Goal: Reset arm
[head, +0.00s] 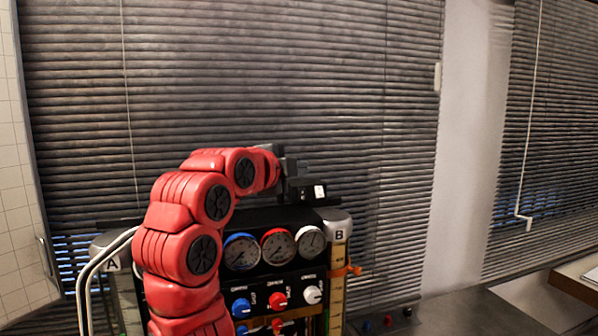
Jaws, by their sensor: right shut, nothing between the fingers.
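My right arm, in red, rises from the bottom of the head view and bends over to the right at its top. My right gripper (308,188), dark grey, is at the end of it, raised above the gauge rig (268,218) and in front of the blinds. It is shut, with nothing seen in it. Its fingertips are small and dark against the blinds. My left gripper is not in view.
The rig bears a blue-rimmed gauge (241,252), a red-rimmed gauge (278,248) and a white-rimmed gauge (311,241), with coloured knobs below. An orange pointer (346,271) sits on the scale under post B (338,226). My arm hides part of the rig's left side.

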